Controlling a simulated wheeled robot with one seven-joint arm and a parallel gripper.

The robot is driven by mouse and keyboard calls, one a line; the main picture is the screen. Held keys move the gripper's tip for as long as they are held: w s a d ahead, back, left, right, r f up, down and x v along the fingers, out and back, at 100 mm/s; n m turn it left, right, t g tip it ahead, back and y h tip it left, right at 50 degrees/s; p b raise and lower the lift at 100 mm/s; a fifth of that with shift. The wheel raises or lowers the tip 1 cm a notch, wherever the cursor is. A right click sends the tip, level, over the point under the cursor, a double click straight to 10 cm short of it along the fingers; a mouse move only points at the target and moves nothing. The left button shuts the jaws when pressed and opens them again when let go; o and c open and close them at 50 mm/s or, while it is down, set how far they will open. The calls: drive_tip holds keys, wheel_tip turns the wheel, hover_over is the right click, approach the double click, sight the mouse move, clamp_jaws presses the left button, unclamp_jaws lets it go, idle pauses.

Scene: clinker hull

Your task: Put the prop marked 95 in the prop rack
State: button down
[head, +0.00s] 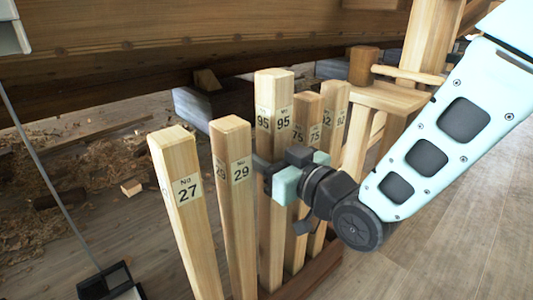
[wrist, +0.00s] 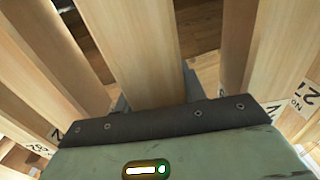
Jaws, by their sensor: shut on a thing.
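The prop marked 95 (head: 273,120) is a tall square wooden post with paper labels near its top, standing about upright in the middle of the head view. My gripper (head: 276,172) is shut on it a little below the labels, coming from the right. In the wrist view the held post (wrist: 145,50) runs between my two fingers (wrist: 155,98). The prop rack (head: 318,272) is a low reddish-brown wooden frame at the bottom, partly hidden by the posts. The foot of prop 95 is by the rack; I cannot tell whether it bears on it.
Props 29 (head: 234,190) and 27 (head: 182,215) stand close on the left. Props 75 (head: 307,110) and 92 (head: 335,105) stand close behind on the right. A wooden sawhorse (head: 390,97) is behind my arm. Open floor (head: 460,220) lies to the right.

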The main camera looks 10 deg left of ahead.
drive_tip(key=shift+f+b, duration=1.5)
drive_tip(key=shift+f, duration=0.4)
drive_tip(key=shift+f+b, duration=0.5)
drive_tip(key=shift+f, duration=0.1)
drive_tip(key=c, duration=0.7)
unclamp_jaws()
drive_tip(key=shift+c, duration=0.2)
drive_tip(key=shift+f, duration=0.1)
drive_tip(key=p+v, duration=1.7)
drive_tip(key=p, duration=0.5)
